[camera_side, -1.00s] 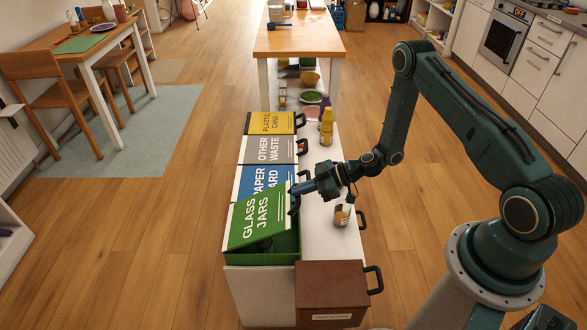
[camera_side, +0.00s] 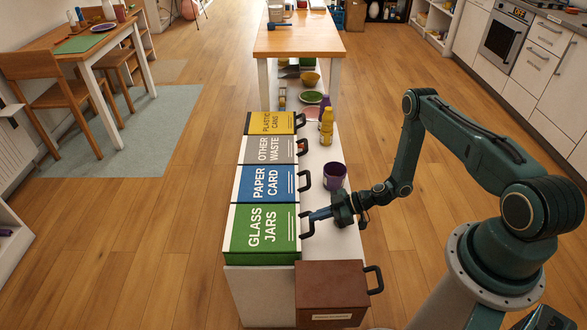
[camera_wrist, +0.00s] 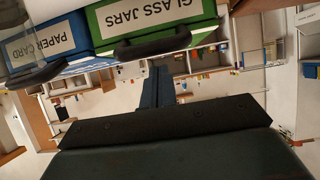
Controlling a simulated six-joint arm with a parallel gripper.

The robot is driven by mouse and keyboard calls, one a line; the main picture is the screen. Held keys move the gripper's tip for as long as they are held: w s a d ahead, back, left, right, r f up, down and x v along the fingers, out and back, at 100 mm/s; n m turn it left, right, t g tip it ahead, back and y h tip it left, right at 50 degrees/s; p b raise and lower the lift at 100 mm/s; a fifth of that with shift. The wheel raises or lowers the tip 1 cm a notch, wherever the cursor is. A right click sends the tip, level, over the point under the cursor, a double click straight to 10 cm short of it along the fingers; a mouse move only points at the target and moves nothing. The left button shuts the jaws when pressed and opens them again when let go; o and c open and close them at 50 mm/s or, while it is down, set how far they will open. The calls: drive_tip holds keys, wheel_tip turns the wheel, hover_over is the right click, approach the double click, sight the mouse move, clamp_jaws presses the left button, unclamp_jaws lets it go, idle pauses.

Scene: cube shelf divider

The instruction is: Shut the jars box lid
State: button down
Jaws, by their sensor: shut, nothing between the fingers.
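The green box lid lettered "GLASS JARS" (camera_side: 262,232) lies flat and closed on its box at the near end of the row in the side view. Its black handle (camera_side: 307,224) sticks out on the right side. My gripper (camera_side: 316,215) is shut and empty, its fingertips right at this handle; I cannot tell if they touch. In the wrist view the green box (camera_wrist: 150,16) is at the top with its handle (camera_wrist: 152,45), and my shut fingers (camera_wrist: 157,88) point toward it from below.
A purple cup (camera_side: 335,176) and a yellow bottle (camera_side: 326,127) stand on the white top to the right. A brown box (camera_side: 331,287) is nearest.

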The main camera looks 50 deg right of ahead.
drive_tip(key=shift+r, duration=0.1)
drive_tip(key=f+v, duration=0.2)
drive_tip(key=v, duration=0.7)
drive_tip(key=shift+s+d, duration=0.4)
drive_tip(key=shift+r, duration=0.15)
